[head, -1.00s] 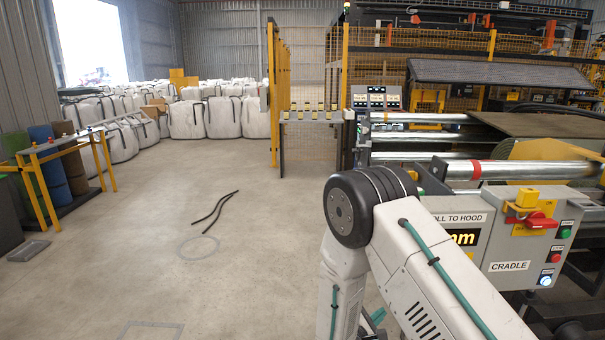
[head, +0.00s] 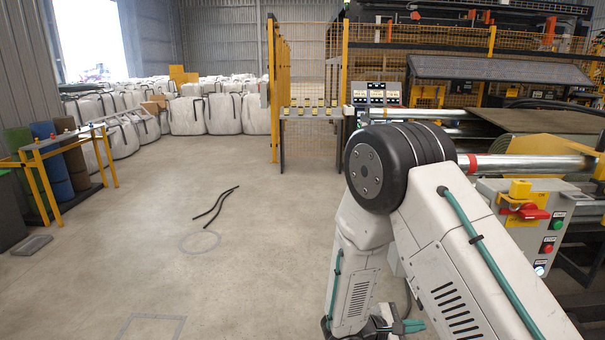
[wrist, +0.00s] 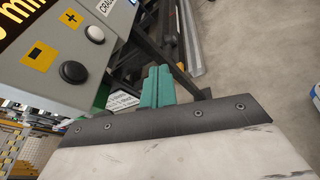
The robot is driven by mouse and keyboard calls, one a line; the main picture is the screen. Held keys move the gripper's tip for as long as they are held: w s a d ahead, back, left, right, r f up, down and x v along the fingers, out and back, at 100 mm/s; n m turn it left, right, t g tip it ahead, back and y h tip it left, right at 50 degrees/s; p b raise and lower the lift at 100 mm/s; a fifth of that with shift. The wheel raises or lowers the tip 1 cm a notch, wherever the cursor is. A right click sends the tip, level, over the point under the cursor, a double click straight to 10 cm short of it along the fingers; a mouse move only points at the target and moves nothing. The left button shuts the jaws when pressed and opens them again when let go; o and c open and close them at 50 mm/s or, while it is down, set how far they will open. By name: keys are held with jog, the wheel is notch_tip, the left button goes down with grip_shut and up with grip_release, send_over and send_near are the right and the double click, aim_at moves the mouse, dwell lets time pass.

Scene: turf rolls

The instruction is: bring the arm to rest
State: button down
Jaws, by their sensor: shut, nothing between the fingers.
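My arm bends at a large black joint in the right half of the head view and hangs down from there. My gripper (head: 408,327) shows low in the head view, at the bottom edge, with its teal fingers partly cut off. In the wrist view the teal fingers (wrist: 157,86) lie together, shut and with nothing between them. They point toward the dark frame under the grey control box (wrist: 70,50), which fills the upper left. I cannot tell the exact gap between fingers and frame.
The cradle control box (head: 520,220) with a red switch and buttons stands close on the right, partly behind my arm. A metal roller (head: 530,163) lies above it. Dark strips (head: 215,207) lie on the open floor at left. White bags (head: 205,112) fill the back.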

jog(key=s+r+m+g+y, duration=0.1)
jog(key=s+r+m+y, duration=0.6)
jog(key=s+r, duration=0.6)
jog(key=s+a+r+m+g+y, duration=0.1)
jog(key=s+r+m+y, duration=0.6)
jog(key=s+r, duration=0.7)
jog(key=shift+s+r+m+g+y, duration=0.25)
jog(key=shift+r+m, duration=0.55)
jog(key=shift+r, duration=0.7)
